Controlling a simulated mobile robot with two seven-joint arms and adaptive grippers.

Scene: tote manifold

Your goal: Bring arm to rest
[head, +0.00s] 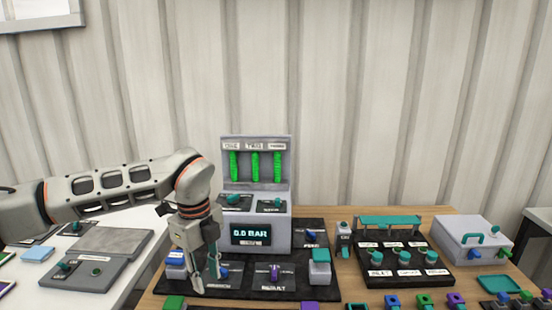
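My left arm (110,190) comes in from the left and bends down at the wrist. My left gripper (206,280) points down over the left part of the black panel (240,291) on the wooden table. Its two fingers show apart, with a teal piece (213,264) between or behind them. I cannot tell whether they touch it. My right gripper is not in view.
A grey console (264,218) with green columns and a "0.0 BAR" display stands behind the panel. To the right are a black knob box (390,280) and a grey lidded box (473,240). A white table (120,285) with panels stands at left.

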